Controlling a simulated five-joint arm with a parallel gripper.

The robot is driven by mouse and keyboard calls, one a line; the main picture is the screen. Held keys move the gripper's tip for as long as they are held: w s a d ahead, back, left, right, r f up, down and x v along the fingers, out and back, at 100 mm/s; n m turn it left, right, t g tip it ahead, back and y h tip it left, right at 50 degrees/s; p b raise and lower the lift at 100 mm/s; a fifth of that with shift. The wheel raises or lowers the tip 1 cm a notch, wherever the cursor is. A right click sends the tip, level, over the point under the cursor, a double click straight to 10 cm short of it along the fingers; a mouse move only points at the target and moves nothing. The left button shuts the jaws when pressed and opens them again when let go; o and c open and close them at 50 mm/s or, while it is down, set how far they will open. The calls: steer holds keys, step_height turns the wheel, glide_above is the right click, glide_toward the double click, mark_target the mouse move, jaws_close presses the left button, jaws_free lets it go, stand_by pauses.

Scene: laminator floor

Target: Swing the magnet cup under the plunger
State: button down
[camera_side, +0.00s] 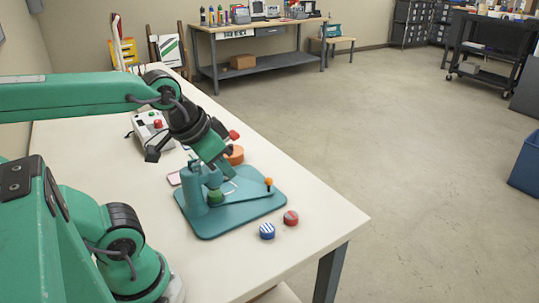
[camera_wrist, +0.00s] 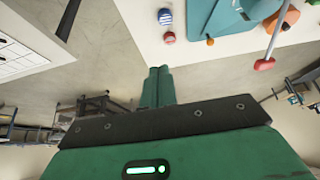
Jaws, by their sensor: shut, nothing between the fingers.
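A teal fixture sits on the table, with a flat base plate (camera_side: 248,210) and an upright post (camera_side: 193,190). A round green part (camera_side: 215,197) is beside the post; I cannot tell whether it is the magnet cup. A thin arm runs low over the plate to an orange knob (camera_side: 268,183), which also shows in the wrist view (camera_wrist: 210,42). A red knob (camera_side: 234,135) on a rod shows past my wrist and in the wrist view (camera_wrist: 263,64). My gripper (camera_side: 227,170) is shut and empty, above the fixture in the side view, hiding part of it. Its fingers (camera_wrist: 157,86) are together.
A blue-and-white cap (camera_side: 267,231) and a red cap (camera_side: 291,218) lie near the plate's front right corner. An orange round piece (camera_side: 235,155) is behind the fixture. A grey box with a red button (camera_side: 153,130) stands farther back. The right table edge is close by.

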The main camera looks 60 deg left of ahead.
steer(key=c, duration=1.5)
jaws_free()
steer(key=shift+w, duration=0.1)
steer(key=shift+o, duration=1.3)
steer(key=shift+w+a+n, duration=0.1)
steer(key=shift+w+n, duration=0.1)
steer(key=shift+n, duration=0.1)
steer(key=n+g+y, duration=0.1)
steer(key=n+g, duration=0.1)
steer(key=n, duration=2)
glide_toward(268, 179)
steer(key=shift+w+d+f+n, duration=0.2)
steer(key=shift+f+n, duration=0.2)
steer(key=shift+f, duration=0.25)
steer(key=shift+f, duration=0.1)
steer(key=shift+a+x, duration=0.15)
steer(key=shift+x, duration=1.7)
steer(key=shift+a+x, duration=0.15)
steer(key=shift+x, duration=1.7)
